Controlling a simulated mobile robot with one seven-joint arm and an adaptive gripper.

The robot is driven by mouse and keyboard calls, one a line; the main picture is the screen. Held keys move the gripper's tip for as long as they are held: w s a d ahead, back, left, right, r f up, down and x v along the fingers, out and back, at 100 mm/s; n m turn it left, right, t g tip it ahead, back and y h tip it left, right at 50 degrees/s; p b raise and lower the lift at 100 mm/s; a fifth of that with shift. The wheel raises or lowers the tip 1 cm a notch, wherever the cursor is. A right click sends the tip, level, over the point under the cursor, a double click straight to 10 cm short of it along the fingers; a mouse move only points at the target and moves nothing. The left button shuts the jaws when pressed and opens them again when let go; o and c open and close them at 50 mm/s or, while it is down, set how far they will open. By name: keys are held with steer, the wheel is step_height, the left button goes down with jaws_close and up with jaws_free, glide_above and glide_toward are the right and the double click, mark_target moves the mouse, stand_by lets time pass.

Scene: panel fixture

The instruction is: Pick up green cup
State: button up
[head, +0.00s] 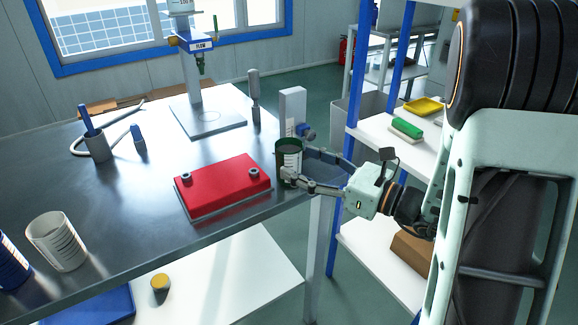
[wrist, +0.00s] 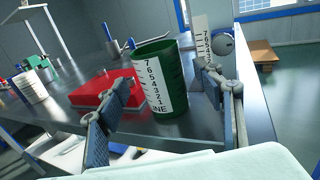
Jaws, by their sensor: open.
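The green cup (head: 289,163) stands upright near the right edge of the metal table (head: 128,205). It is dark green with a white numbered scale label, and its top is open. In the wrist view the cup (wrist: 171,80) stands a little beyond and between the fingers. My gripper (head: 297,170) comes in from the right, low over the table edge, with its fingers apart on either side of the cup. The wrist view shows the open gripper (wrist: 163,103) with a gap between the cup and the left finger; whether the right finger touches it I cannot tell.
A red block (head: 222,184) on a plate lies just left of the cup. A grey upright gauge with a knob (head: 306,131) stands close behind it. A white cup (head: 56,241) and a pen holder (head: 96,146) are farther left. A shelf rack (head: 374,140) stands right.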

mark_target(300, 162)
steer(key=x, duration=0.4)
steer(key=shift+w+f+b, duration=0.1)
steer(key=shift+b, duration=0.3)
steer(key=shift+c, duration=0.3)
steer(key=c, duration=1.3)
